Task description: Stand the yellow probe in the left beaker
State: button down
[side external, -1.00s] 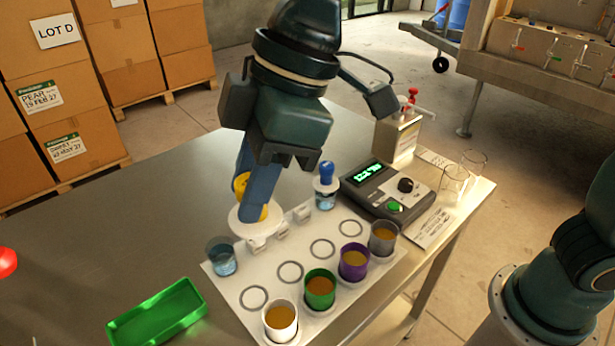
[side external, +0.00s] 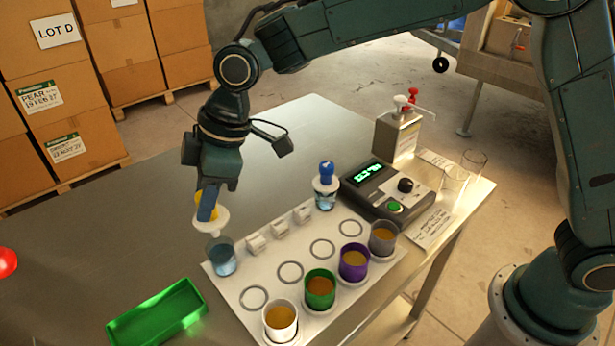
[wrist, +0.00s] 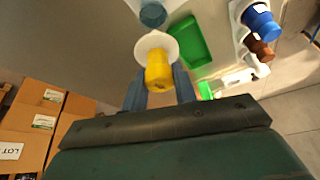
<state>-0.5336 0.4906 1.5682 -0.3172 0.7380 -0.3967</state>
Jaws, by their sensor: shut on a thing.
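The yellow probe (side external: 209,196) has a yellow grip and a white disc below it. My gripper (side external: 208,210) is shut on the yellow grip, and the probe hangs roughly upright. The disc is just above and slightly left of the rim of the left beaker (side external: 222,260), a clear beaker with bluish liquid. In the wrist view the yellow grip (wrist: 158,75) sits between my fingers, and the left beaker (wrist: 153,14) shows just past the disc. The probe's lower end is hidden, so I cannot tell whether it is inside the beaker.
A blue-topped probe (side external: 326,174) stands in another beaker at the back. Several white clips (side external: 279,229) line the white mat (side external: 262,270). Several coloured cups, including a green one (side external: 320,289), stand in front. A green tray (side external: 155,313) lies front left; a meter (side external: 385,190) stands right.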

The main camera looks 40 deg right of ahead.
aim_at(212, 223)
jog(key=shift+f, duration=0.2)
jog(key=shift+f, duration=2.7)
jog(key=shift+f, duration=0.65)
jog(key=c, duration=1.4)
grip_release()
jog(key=shift+v, duration=5.5)
jog(key=shift+r, duration=0.2)
jog(key=shift+r, duration=4.35)
